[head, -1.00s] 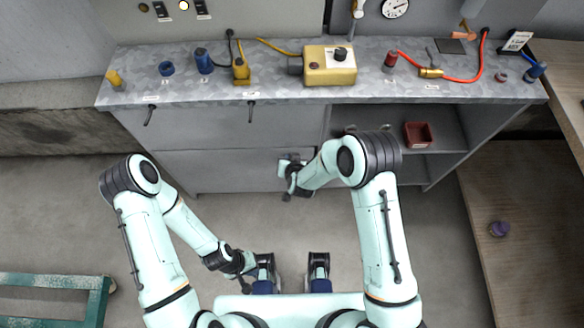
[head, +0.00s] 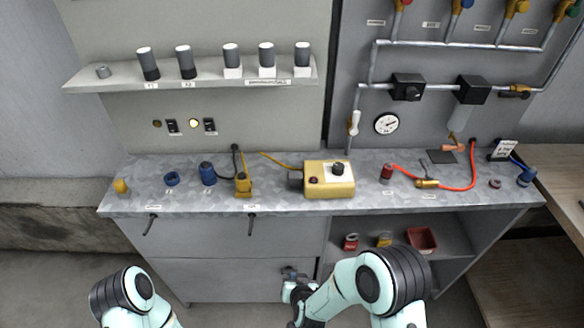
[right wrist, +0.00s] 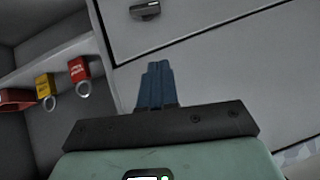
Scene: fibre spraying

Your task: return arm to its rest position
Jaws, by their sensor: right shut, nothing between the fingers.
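My right arm reaches from the lower right of the head view, with its elbow bent high. Its gripper (head: 291,272) is low at the middle, in front of the grey cabinet's lower front. In the right wrist view the blue fingers (right wrist: 157,82) are together with nothing between them, pointing toward a grey cabinet panel. Of my left arm, only the upper bend (head: 125,294) shows at the lower left of the head view; its gripper is out of frame.
The metal worktop (head: 120,207) holds a yellow box (head: 330,190) and small tools. A dark handle (right wrist: 145,10) shows on the cabinet front. An open shelf at the right holds red and yellow items and a red bin (head: 421,240).

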